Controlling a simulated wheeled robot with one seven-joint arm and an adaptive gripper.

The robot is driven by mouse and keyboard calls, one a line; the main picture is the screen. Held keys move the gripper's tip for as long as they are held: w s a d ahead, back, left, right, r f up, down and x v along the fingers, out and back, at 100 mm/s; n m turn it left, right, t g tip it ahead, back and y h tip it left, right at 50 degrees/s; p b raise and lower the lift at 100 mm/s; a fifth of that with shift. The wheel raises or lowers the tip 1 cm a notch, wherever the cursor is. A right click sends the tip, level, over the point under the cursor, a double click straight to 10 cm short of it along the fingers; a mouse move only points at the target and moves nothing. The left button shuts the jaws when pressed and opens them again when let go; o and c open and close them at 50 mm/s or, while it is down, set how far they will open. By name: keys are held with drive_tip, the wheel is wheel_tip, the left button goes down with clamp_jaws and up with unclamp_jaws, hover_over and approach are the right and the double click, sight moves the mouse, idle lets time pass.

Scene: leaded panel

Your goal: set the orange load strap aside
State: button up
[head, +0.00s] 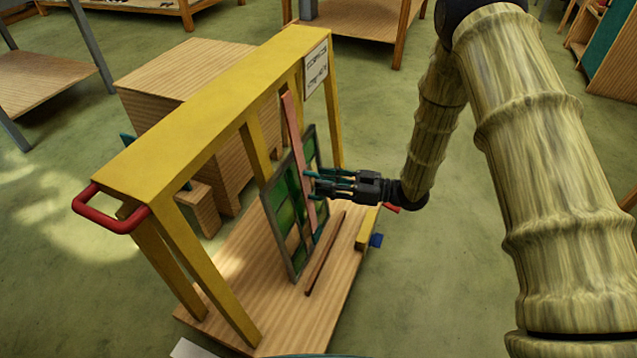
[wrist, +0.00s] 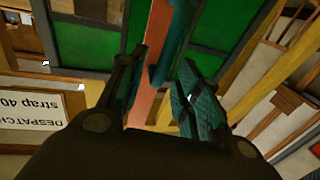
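The orange load strap (head: 293,122) is a flat salmon-orange band running down the front of the leaded panel (head: 281,212), which has green panes in dark leading. The panel stands tilted on the wooden base of a yellow frame. My gripper (head: 313,182) is at the strap, around mid-height on the panel. In the wrist view my gripper (wrist: 165,60) has its fingers apart, with the strap (wrist: 158,30) and a teal piece (wrist: 175,45) showing in the gap. I cannot tell whether a finger touches the strap. The panel's green panes (wrist: 85,45) show behind.
The yellow frame (head: 215,100) has a red handle (head: 112,212) at its left end and a printed sign (head: 316,68) on its right. A brown stick (head: 326,255) lies on the wooden base (head: 225,300). A blue block (head: 376,240) sits at the base's right edge.

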drive_tip(key=shift+w+a, duration=0.25)
drive_tip(key=shift+a, duration=0.85)
drive_tip(key=shift+c, duration=0.2)
clamp_jaws()
